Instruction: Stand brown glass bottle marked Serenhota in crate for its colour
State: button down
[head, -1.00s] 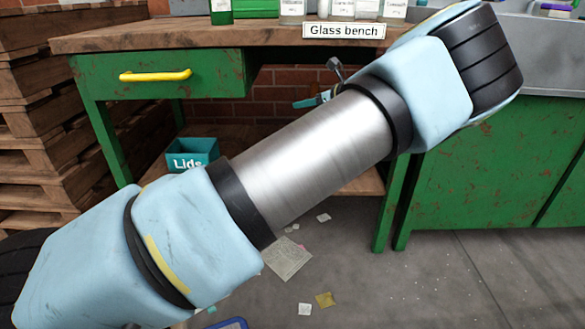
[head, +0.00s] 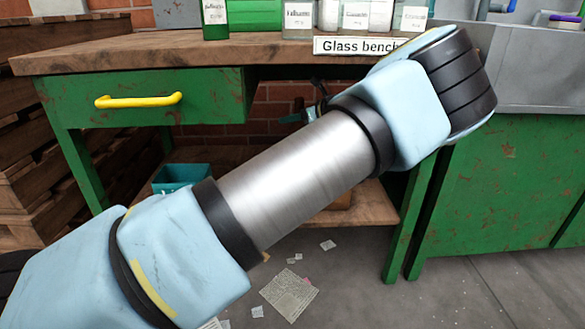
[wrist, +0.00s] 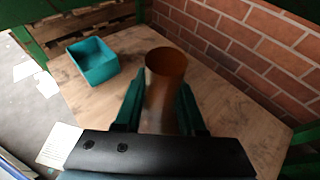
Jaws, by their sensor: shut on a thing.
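In the wrist view my gripper (wrist: 158,108) is shut on a brown, see-through glass cylinder (wrist: 166,66), which looks like the brown bottle. Its round end points away from my gripper, and no marking on it can be read. It is held over the lower wooden shelf of the bench. In the head view my arm crosses the picture, and only a small dark and teal part of my gripper (head: 308,112) shows under the bench top. The bottle cannot be made out there. No crate marked for brown glass can be made out.
The glass bench (head: 130,57) has a green drawer with a yellow handle and several labelled containers on top. A teal box (wrist: 93,60) stands on the lower shelf beside the bottle. A brick wall (wrist: 240,40) is close behind. Paper scraps litter the floor.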

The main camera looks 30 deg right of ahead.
notch_tip(320, 180, down, 8)
jog(key=b, duration=0.3)
jog(key=shift+f, duration=0.25)
jog(key=shift+f+p, duration=0.3)
jog(key=shift+f, duration=0.25)
jog(key=shift+c, duration=2.2)
grip_release()
